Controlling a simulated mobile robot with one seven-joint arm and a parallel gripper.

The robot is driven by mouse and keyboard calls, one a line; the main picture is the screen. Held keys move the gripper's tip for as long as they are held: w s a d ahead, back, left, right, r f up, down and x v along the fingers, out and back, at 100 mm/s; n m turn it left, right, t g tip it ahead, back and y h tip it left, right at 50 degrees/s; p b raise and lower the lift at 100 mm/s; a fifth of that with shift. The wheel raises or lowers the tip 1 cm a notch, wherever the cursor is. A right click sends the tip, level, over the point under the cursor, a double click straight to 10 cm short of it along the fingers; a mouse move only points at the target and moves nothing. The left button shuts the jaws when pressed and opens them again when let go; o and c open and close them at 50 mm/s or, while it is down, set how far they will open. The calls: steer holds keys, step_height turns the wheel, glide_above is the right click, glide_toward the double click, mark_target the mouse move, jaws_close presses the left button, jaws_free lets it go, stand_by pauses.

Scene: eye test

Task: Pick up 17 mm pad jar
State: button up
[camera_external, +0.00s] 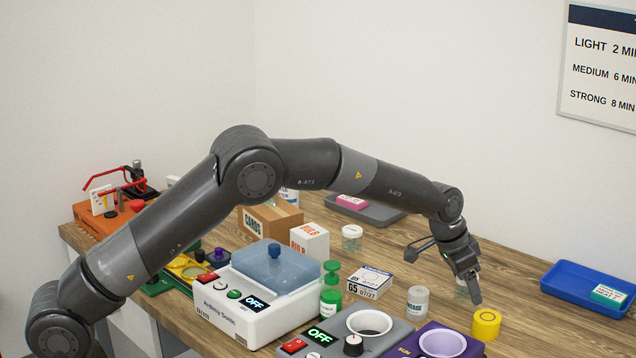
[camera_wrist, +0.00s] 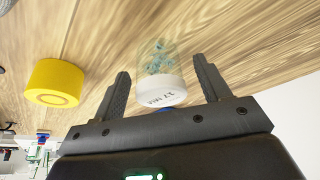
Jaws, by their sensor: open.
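The 17 mm pad jar (camera_wrist: 160,91) is a small clear jar with a white lid marked "17 MM" and bluish-green pads inside. In the wrist view it appears between the two fingers of my gripper (camera_wrist: 161,68), with a gap on each side. In the external view the jar (camera_external: 461,288) stands on the table, partly hidden by my gripper (camera_external: 472,288). My gripper is open, points down at the jar and holds nothing. I cannot tell exactly how far down the fingers reach beside it.
A yellow cylinder (camera_external: 486,324) stands close by and also shows in the wrist view (camera_wrist: 54,83). A white-lidded jar (camera_external: 417,302) stands to the left, and a purple device (camera_external: 470,347) is in front. A blue tray (camera_external: 568,290) lies right, with bare table between.

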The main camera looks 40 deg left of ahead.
steer(key=shift+c, duration=0.4)
steer(key=c, duration=1)
steer(key=shift+r, duration=0.1)
